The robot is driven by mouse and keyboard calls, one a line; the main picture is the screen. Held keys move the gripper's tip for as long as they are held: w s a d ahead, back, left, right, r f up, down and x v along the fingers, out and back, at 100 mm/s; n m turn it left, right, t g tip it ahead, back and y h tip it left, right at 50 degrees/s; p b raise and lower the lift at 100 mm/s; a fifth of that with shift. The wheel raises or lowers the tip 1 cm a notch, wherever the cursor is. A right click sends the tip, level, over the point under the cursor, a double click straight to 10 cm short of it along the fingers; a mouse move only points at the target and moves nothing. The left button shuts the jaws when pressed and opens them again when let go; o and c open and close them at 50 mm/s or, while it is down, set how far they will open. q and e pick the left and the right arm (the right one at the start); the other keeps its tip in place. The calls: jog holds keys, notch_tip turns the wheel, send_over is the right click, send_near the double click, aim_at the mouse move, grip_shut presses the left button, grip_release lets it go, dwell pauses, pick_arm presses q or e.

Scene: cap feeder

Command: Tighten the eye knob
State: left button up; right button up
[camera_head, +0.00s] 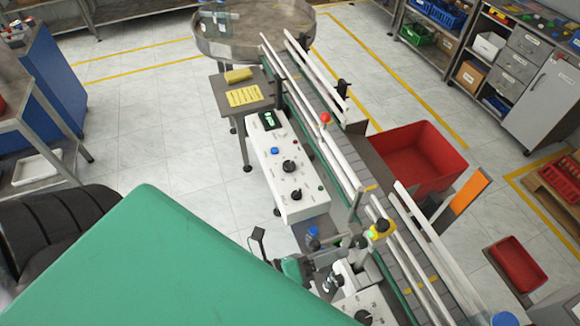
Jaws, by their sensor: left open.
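The conveyor (330,105) runs from the upper middle to the lower right, between white guide rails. I cannot tell for sure which part is the eye knob. My left gripper (288,264) is open beside these parts, small and partly hidden behind my large green arm link. I see no hold on a knob. My right gripper is not in view.
A white control box (288,165) with knobs and buttons stands along the conveyor. A round metal table (255,28) is at its far end. A red bin (418,160) and a red tray (516,264) are to the right. Open floor lies to the left.

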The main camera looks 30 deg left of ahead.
pick_arm(q)
jog(key=b+v, duration=0.5)
jog(key=v, duration=0.4)
jog(key=shift+b, duration=0.35)
jog(key=a+f+n+g+y+b, duration=0.1)
jog(key=a+f+n+y, duration=0.3)
jog(key=f, duration=1)
jog(key=a+f+n+g+y, duration=0.15)
jog(key=f+n, duration=0.55)
jog(key=f, duration=0.8)
jog(key=a+f+n+g+y+b, duration=0.1)
jog(key=a+f+n+g+y, duration=0.25)
jog(key=f, duration=1.05)
jog(key=s+a+f+n+g, duration=0.1)
jog(key=s+f+n+g, duration=0.2)
jog(key=s+f+n, duration=0.3)
jog(key=s+a+f+n+g+y, duration=0.1)
jog(key=s+a+f+n+g, duration=0.1)
jog(key=s+f+n+g, duration=0.2)
jog(key=s+f+n, duration=0.1)
jog(key=s+f, duration=0.3)
jog(key=f, duration=0.4)
jog(key=s+f+n+b, duration=0.1)
jog(key=s+f+n, duration=0.1)
jog(key=s+f, duration=0.2)
notch_tip(320, 180, down, 4)
jog(key=shift+r+g+y, duration=0.1)
jog(key=shift+g+y, duration=0.2)
